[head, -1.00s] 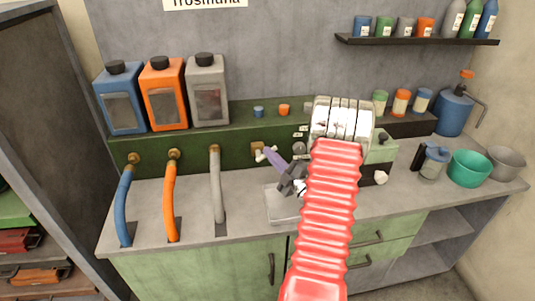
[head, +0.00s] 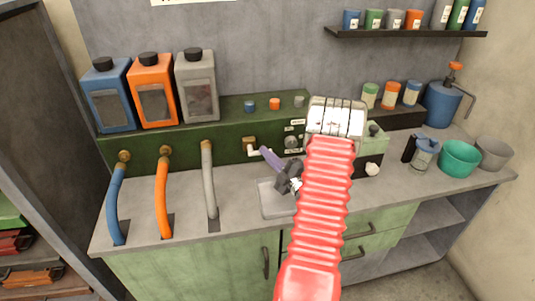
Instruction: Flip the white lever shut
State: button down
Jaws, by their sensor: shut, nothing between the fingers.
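The white lever (head: 253,152) is on a small brass valve (head: 249,141) on the front of the green back panel, above the counter. It is small in the head view, and its exact angle is hard to tell. My gripper (head: 264,151) has purple fingers pressed together with nothing between them. Its tip points up and left and is close beside the lever's right end in the picture. Whether it touches the lever cannot be told. My red-sleeved arm comes up from the bottom and covers part of the panel to the right.
A shallow grey tray (head: 270,207) lies below my gripper. Blue, orange and grey hoses, the grey one (head: 209,180) nearest, stand to the left. A dial (head: 291,142) is right of the valve. A green bowl (head: 460,158) and a grey bowl (head: 494,153) are far right.

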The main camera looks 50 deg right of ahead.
jog(key=shift+s+f, duration=0.1)
jog(key=shift+f, duration=0.3)
jog(key=shift+r, duration=0.1)
notch_tip(320, 180, up, 10)
jog(key=shift+r, duration=0.2)
dwell(0.5)
dwell(0.5)
